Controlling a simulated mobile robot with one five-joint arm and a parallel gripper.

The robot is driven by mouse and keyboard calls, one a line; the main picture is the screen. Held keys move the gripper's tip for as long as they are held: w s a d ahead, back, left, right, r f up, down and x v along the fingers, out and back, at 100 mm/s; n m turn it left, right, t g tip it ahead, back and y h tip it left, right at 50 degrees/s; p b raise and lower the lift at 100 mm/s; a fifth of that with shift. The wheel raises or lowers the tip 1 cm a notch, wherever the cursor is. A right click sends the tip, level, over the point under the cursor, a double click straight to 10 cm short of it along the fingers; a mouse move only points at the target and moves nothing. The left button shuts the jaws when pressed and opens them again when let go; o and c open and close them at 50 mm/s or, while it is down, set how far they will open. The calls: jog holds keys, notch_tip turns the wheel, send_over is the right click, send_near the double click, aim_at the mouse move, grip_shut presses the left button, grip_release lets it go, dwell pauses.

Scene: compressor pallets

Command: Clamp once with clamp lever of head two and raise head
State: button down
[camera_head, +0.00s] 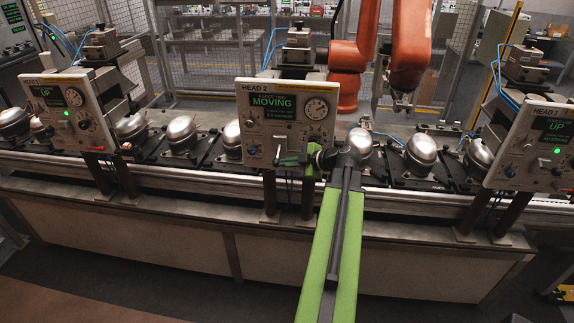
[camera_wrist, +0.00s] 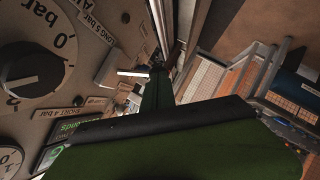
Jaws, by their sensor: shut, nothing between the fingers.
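The head two panel (camera_head: 286,125) stands in the middle of the head view, with a screen (camera_head: 273,104) reading MOVING and a round gauge (camera_head: 316,109). A small pale lever (camera_head: 277,153) shows at its lower edge. It looks like the clamp lever. My gripper (camera_head: 286,161) is shut and empty just beside the lever; I cannot tell whether they touch. In the wrist view the dark green fingers (camera_wrist: 157,92) are together, pointing along the panel face.
Left (camera_head: 68,110) and right (camera_head: 535,145) panels both read UP with green lights. Several silver compressor domes (camera_head: 182,132) sit on dark pallets along the conveyor rail (camera_head: 190,181). An orange robot arm (camera_head: 350,60) stands behind. The floor in front is partly clear.

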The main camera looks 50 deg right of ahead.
jog(key=shift+r+p, duration=0.75)
jog(key=shift+r, duration=0.1)
jog(key=shift+s, duration=0.1)
jog(key=shift+s+r, duration=0.15)
jog(key=shift+s, duration=0.05)
jog(key=p+v, duration=0.6)
jog(key=v, duration=0.7)
jog(key=shift+s, duration=0.25)
jog(key=shift+d, duration=0.15)
